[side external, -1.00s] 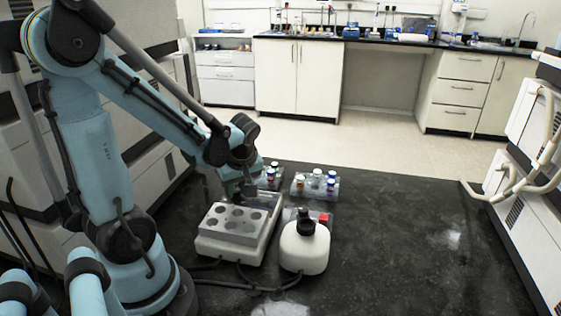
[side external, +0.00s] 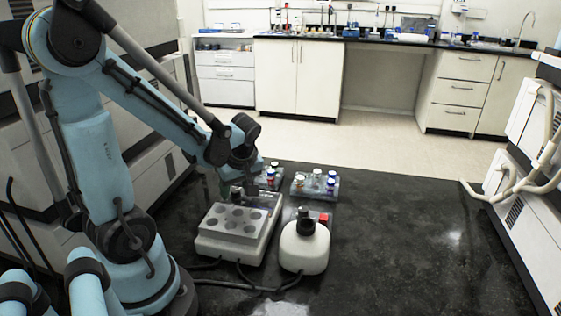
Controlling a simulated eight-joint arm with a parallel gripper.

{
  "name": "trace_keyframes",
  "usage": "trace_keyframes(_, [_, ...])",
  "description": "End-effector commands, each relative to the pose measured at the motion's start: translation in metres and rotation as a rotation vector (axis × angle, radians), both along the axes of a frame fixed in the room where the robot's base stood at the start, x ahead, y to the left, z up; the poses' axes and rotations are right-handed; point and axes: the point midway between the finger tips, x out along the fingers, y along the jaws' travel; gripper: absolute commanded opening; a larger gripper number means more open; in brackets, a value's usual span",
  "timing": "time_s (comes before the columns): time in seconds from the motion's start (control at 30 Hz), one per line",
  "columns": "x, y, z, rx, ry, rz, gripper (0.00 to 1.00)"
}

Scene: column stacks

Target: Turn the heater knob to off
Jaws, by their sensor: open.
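The heater (side external: 229,252) is a white box with a grey metal block on top that has several round wells. It stands on the dark bench in front of my arm. I cannot make out its knob in this view. My gripper (side external: 232,192) is small and dark here, at the back left edge of the heater's block, below my wrist. It is open and I see nothing held in it. I cannot tell whether its fingertips touch the heater.
A rounded white device (side external: 304,254) with a black top stands right of the heater, with a small red part (side external: 323,218) behind it. A rack of capped vials (side external: 316,192) stands farther back, another beside it near my wrist. Cables lie in front. The bench's right side is clear.

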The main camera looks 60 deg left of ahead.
Motion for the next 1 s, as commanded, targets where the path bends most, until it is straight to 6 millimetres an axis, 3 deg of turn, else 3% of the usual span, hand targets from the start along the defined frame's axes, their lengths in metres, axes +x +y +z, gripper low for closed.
trace_keyframes(0.27, [0.000,-0.007,0.016,0.000,0.001,-0.002,0.52])
trace_keyframes(1.0, [0.001,-0.042,0.100,0.000,0.001,-0.002,0.52])
